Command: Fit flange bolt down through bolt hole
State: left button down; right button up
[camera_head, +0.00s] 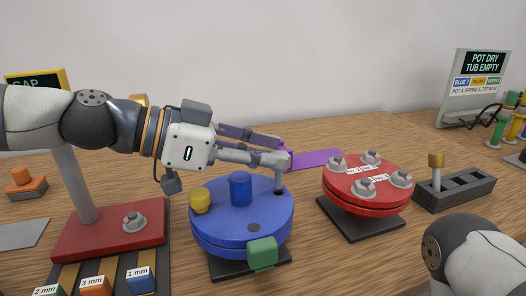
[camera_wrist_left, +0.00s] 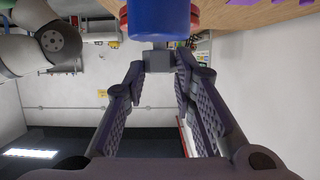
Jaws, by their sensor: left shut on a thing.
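My left gripper (camera_head: 272,160) reaches in from the left, above the far right part of the blue round flange (camera_head: 215,240). It is shut on a grey flange bolt (camera_head: 279,182), whose shank points down at the flange top; I cannot tell whether its tip is in a hole. In the left wrist view a grey part of the bolt (camera_wrist_left: 160,61) sits between the fingertips (camera_wrist_left: 160,68). My right gripper is out of view.
The blue flange carries a blue post (camera_head: 240,188), a yellow knob (camera_head: 201,200) and a green block (camera_head: 263,252). A red flange (camera_head: 365,190) with several grey bolts stands right. Another bolt (camera_head: 133,221) sits on a red base (camera_head: 105,242) at left.

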aim_at(263, 196)
pick_arm(q)
jog(key=shift+f+b, duration=0.8)
jog(key=shift+f, duration=1.45)
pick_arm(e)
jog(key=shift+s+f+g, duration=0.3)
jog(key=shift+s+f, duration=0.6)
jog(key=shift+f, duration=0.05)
pick_arm(q)
jog(key=shift+r, duration=0.15)
jog(key=shift+r+p, duration=0.75)
jog(key=shift+r, duration=1.1)
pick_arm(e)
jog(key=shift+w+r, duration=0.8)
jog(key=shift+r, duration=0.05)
pick_arm(q)
jog(key=shift+f+b, duration=0.65)
jog(key=shift+f, duration=1.3)
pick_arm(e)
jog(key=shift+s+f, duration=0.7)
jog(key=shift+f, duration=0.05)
pick_arm(q)
jog(key=c, duration=1.2)
grip_release()
jog(key=shift+c, duration=0.2)
jog(key=v, duration=1.2)
jog(key=shift+s+r, duration=0.1)
